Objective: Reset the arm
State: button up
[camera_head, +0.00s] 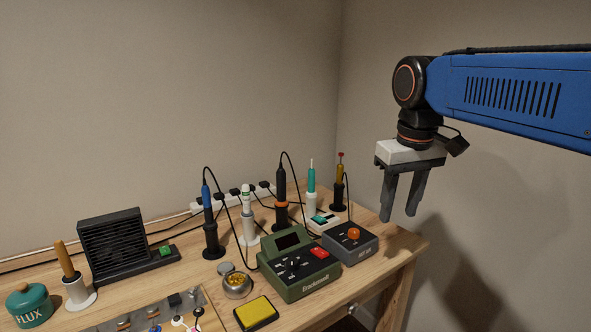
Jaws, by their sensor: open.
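My gripper (400,216) hangs at the upper right with its two dark fingers pointing down and apart. Nothing is between the fingers. In the picture it sits to the right of the upright tools, over the bench's right end. My blue arm link comes in from the right edge, and a black wrist joint joins it to the pale gripper body.
A wooden workbench (385,240) holds a green soldering station (300,264), a grey box with an orange knob (352,244), several upright corded tools, a dark fume fan (113,245), a flux jar (30,305) and a yellow sponge (257,313). Walls stand behind.

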jog(key=s+d+f+m+t, duration=0.1)
jog(key=s+d+f, duration=0.2)
jog(key=s+f, duration=0.5)
jog(key=s+d+f+m+t, duration=0.2)
jog(key=s+d+f, duration=0.2)
jog(key=s+f, duration=0.5)
notch_tip(320, 180, down, 3)
jog(key=shift+r, duration=0.2)
